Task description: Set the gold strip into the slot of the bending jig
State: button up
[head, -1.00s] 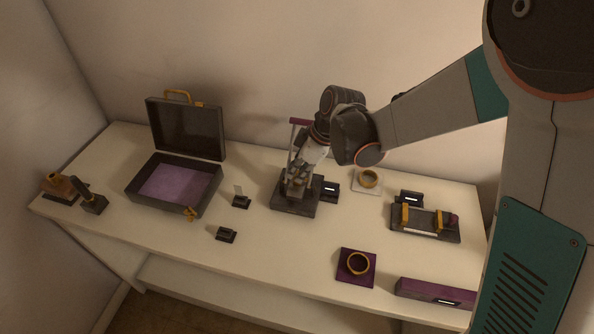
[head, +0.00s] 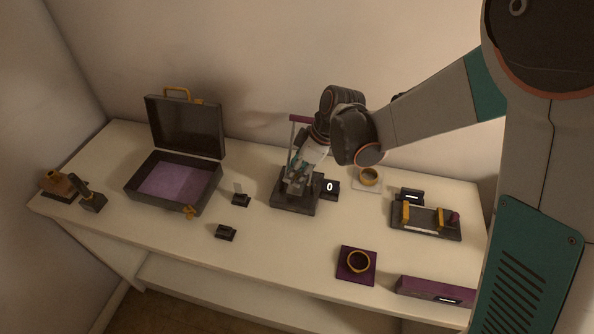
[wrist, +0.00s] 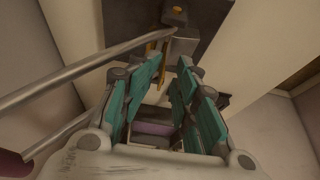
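The bending jig (head: 293,204) is a dark base with an upright lever and purple handle, standing mid-table towards the back. Its pale lever rods (wrist: 75,70) cross the left of the wrist view. My gripper (head: 296,187) is low over the jig, pointing down. In the wrist view, its teal fingers (wrist: 168,88) are spread with a gap between them. A narrow gold piece, apparently the gold strip (wrist: 153,50), shows beyond the fingertips beside a grey block on the jig. It looks apart from the fingers. I cannot tell how deep it sits in the slot.
A small display (head: 330,188) beside the jig reads 0. An open black case (head: 168,205) stands left. A gold-posted fixture (head: 425,222) and a ring on a pale pad (head: 369,178) are right. A purple pad (head: 356,279) with a ring lies in front.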

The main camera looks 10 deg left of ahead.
jog(key=v, duration=1.2)
dwell(0.4)
